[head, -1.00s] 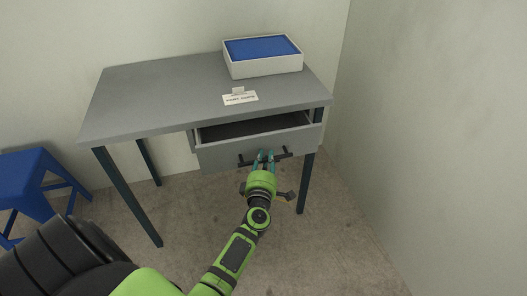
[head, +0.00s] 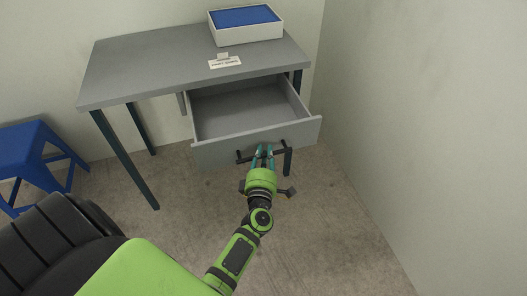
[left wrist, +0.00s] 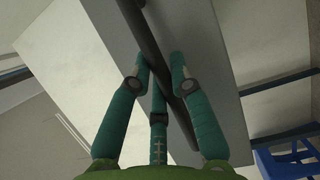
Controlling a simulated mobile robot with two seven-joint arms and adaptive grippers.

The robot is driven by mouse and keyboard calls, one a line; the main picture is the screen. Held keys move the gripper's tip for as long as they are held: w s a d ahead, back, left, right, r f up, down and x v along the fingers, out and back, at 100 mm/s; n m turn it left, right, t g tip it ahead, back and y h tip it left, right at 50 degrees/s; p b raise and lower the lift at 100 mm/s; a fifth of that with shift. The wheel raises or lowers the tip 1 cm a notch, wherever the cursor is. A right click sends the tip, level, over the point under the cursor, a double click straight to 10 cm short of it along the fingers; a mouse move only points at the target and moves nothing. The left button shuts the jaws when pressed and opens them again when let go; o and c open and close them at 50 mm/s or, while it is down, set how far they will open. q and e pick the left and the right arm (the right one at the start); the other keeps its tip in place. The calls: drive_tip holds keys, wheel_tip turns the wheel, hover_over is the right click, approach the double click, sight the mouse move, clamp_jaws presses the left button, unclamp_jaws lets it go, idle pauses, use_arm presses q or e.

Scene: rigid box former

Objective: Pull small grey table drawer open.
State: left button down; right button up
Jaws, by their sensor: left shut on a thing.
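The small grey table (head: 160,70) stands against the back wall. Its grey drawer (head: 256,147) is well open, and its empty inside shows in the head view. A dark bar handle (head: 246,156) runs across the drawer front. My left gripper (head: 264,150) is shut on this handle near its middle. In the left wrist view, the teal fingers (left wrist: 163,75) close around the dark handle bar (left wrist: 146,35), with the drawer front (left wrist: 110,35) behind it. My right gripper is not in view.
A white box with a blue top (head: 246,26) and a small white card sign (head: 225,62) sit on the tabletop. A blue stool (head: 35,155) stands at the left. A wall (head: 400,120) rises on the right. Bare floor lies in front.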

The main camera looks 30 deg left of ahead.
use_arm(q)
drive_tip(key=c, duration=1.1)
unclamp_jaws()
drive_tip(key=shift+s+d+f, duration=0.1)
drive_tip(key=shift+s+d, duration=0.1)
drive_tip(key=shift+s, duration=0.1)
drive_tip(key=v, duration=0.6)
drive_tip(key=shift+s+d, duration=0.2)
drive_tip(key=shift+s, duration=0.2)
